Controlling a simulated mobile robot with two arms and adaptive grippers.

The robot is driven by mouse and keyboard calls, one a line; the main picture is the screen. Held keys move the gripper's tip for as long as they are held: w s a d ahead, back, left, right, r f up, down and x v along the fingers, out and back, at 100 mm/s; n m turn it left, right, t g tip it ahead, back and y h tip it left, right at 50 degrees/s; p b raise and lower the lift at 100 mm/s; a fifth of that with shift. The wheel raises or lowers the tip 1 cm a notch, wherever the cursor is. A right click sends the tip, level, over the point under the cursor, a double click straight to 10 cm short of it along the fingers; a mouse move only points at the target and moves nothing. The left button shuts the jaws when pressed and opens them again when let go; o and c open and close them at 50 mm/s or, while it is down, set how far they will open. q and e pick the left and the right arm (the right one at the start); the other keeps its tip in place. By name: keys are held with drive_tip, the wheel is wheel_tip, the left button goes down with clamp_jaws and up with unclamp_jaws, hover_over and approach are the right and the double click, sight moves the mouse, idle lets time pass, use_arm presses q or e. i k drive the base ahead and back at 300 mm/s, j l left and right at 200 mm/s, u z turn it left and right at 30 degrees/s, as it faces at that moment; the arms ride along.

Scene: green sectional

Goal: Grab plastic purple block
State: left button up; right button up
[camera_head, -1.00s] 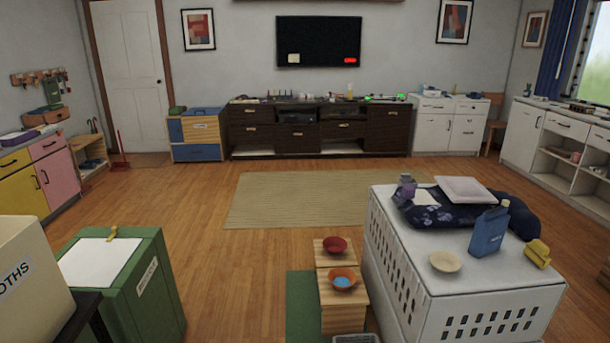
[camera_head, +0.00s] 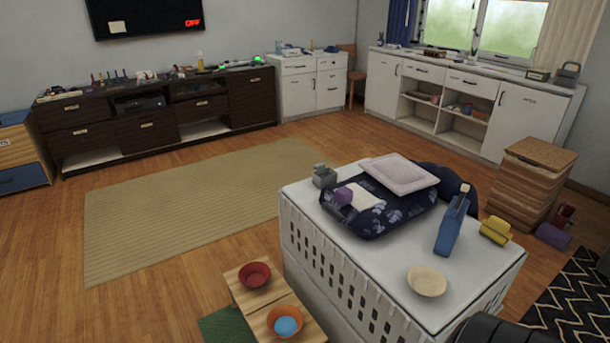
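A small purple block (camera_head: 343,196) rests on or against a dark blue patterned cushion (camera_head: 395,215) on top of the white slatted crate (camera_head: 345,279). It is beside a small grey object (camera_head: 324,176) and a pale cloth (camera_head: 368,196). Neither of my grippers is in view.
The crate top also holds a blue bottle (camera_head: 449,229), a yellow object (camera_head: 495,230), a cream bowl (camera_head: 427,281) and a pale flat cushion (camera_head: 400,174). Low wooden boxes with a red bowl (camera_head: 254,275) and an orange bowl (camera_head: 285,321) stand left of it. The rug (camera_head: 200,215) is clear.

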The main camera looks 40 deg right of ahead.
sight(344, 196)
drive_tip(key=i, duration=2.4)
drive_tip(key=i+z, duration=0.15)
drive_tip(key=z, duration=0.3)
drive_tip(key=i+j+z, duration=0.1)
drive_tip(key=z, duration=0.35)
drive_tip(key=i+j+z, duration=0.15)
drive_tip(key=z, duration=0.3)
drive_tip(key=i+j+z, duration=0.2)
drive_tip(key=z, duration=0.25)
